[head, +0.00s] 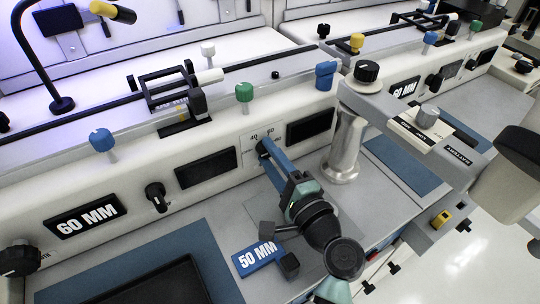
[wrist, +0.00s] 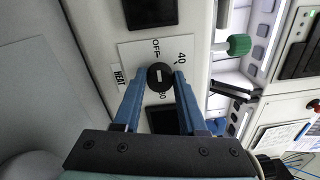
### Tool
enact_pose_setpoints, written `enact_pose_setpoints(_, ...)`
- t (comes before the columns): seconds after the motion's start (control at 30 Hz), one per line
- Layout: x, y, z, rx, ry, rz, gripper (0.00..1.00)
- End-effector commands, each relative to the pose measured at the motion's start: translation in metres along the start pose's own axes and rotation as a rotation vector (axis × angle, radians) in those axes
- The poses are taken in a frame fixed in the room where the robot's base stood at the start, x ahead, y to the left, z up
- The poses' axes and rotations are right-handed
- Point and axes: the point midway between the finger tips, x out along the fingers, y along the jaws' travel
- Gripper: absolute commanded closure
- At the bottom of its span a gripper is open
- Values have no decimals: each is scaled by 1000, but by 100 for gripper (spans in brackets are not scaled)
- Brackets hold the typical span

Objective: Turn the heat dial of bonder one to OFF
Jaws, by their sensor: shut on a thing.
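The heat dial (wrist: 159,71) is a small round black knob with a white mark. It sits on a white plate (wrist: 133,52) lettered OFF and 40, with a HEAT tag beside it. I cannot tell which setting the mark points to. My gripper (wrist: 154,79) has its two blue fingers on opposite sides of the dial, shut on it. In the head view my gripper (head: 262,147) reaches the cream front panel (head: 222,138) from the front. The dial is mostly hidden behind the fingers there; part of the plate (head: 249,143) shows above them.
Black windows (head: 206,167) flank the plate. A black knob (head: 157,196) and a 60 MM sign (head: 87,217) are to the left. A metal post (head: 344,150) with a grey arm stands close on the right. A blue 50 MM sign (head: 257,257) lies below my gripper.

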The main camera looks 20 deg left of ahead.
Motion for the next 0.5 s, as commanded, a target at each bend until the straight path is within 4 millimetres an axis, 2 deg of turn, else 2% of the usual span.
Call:
enact_pose_setpoints(0.03,0,0,0,-2,1,1,100)
enact_pose_setpoints(0.07,0,0,0,-2,1,1,54)
enact_pose_setpoints(0.2,0,0,0,-1,1,1,29)
enact_pose_setpoints(0.5,-1,0,0,0,1,0,29)
